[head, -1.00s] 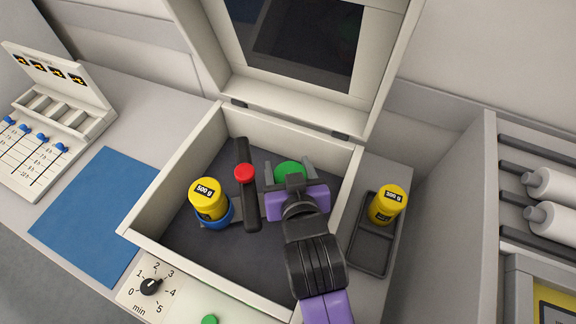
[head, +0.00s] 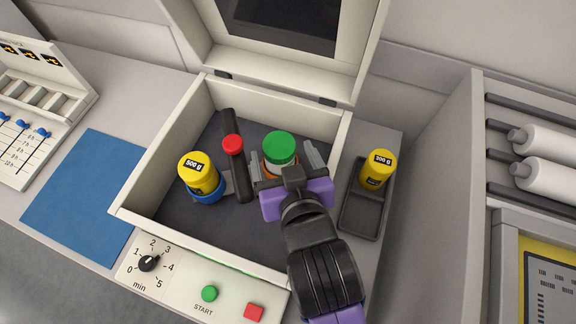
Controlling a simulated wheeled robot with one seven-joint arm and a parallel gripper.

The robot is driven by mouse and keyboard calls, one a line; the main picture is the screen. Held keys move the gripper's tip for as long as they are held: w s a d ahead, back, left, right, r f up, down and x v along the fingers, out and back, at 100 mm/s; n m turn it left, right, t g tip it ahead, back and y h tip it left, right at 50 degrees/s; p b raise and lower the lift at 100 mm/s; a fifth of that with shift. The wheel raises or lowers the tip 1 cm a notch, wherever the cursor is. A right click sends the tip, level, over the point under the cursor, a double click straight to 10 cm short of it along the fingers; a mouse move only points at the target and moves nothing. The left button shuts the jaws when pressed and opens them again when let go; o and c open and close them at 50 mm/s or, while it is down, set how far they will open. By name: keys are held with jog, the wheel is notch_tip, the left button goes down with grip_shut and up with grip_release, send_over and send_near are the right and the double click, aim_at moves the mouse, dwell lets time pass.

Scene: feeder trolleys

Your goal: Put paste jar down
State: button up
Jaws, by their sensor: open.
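The paste jar with a green lid (head: 279,147) stands upright inside the open box of the machine, right of the dark bar with the red knob (head: 233,144). My gripper (head: 284,163) is open, with one grey finger on each side of the jar and a visible gap beside the lid.
The box's raised lid (head: 286,62) stands behind. A yellow 300 g weight (head: 378,168) stands in a dark tray (head: 365,215) to the right. A timer dial (head: 148,263), green START button (head: 209,293) and red button (head: 254,312) are in front. A blue mat (head: 85,190) lies clear at left.

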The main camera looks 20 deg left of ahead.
jog(key=shift+v, duration=2.4)
jog(key=shift+r, duration=0.1)
